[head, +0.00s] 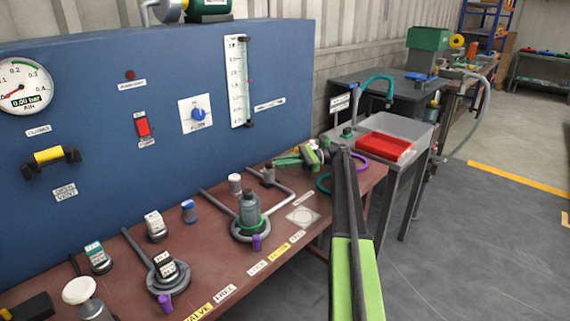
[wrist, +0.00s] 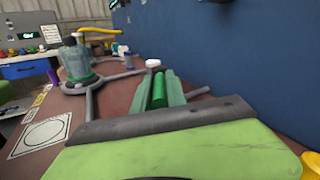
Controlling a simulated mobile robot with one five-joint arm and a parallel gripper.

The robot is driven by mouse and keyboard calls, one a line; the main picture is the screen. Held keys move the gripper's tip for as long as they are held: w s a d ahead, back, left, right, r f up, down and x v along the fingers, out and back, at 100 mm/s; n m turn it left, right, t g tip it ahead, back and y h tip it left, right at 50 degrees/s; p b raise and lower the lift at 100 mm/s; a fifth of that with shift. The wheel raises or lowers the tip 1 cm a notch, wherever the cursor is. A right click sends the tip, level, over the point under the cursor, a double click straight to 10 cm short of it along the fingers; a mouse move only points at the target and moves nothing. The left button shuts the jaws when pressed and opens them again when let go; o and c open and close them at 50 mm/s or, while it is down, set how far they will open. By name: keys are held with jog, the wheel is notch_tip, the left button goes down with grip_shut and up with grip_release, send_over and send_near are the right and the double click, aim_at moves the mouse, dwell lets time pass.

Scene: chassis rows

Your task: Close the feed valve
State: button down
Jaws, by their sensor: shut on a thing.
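A yellow valve handle (head: 47,156) lies roughly level between black pipe stubs at the left of the blue panel. The label above it seems to read "CLOSED"; the label below (head: 64,192) is hard to read. My gripper (head: 291,157) is far to the right of this handle, low over the right end of the bench. In the wrist view my gripper (wrist: 163,90) is shut on a green cylinder (wrist: 160,94) between its fingers. Its far end is not clear.
The brown bench (head: 205,262) carries a grey-blue bottle (head: 250,212) on a ring, several small jars and pipes along its length. The blue panel (head: 100,110) stands behind it. A red tray (head: 384,147) lies on a grey table at right. The floor at right is clear.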

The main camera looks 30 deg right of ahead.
jog(key=shift+s, duration=0.15)
jog(key=c, duration=1.4)
grip_release()
jog(key=shift+c, duration=0.2)
jog(key=shift+o, duration=0.5)
jog(key=shift+d, duration=0.2)
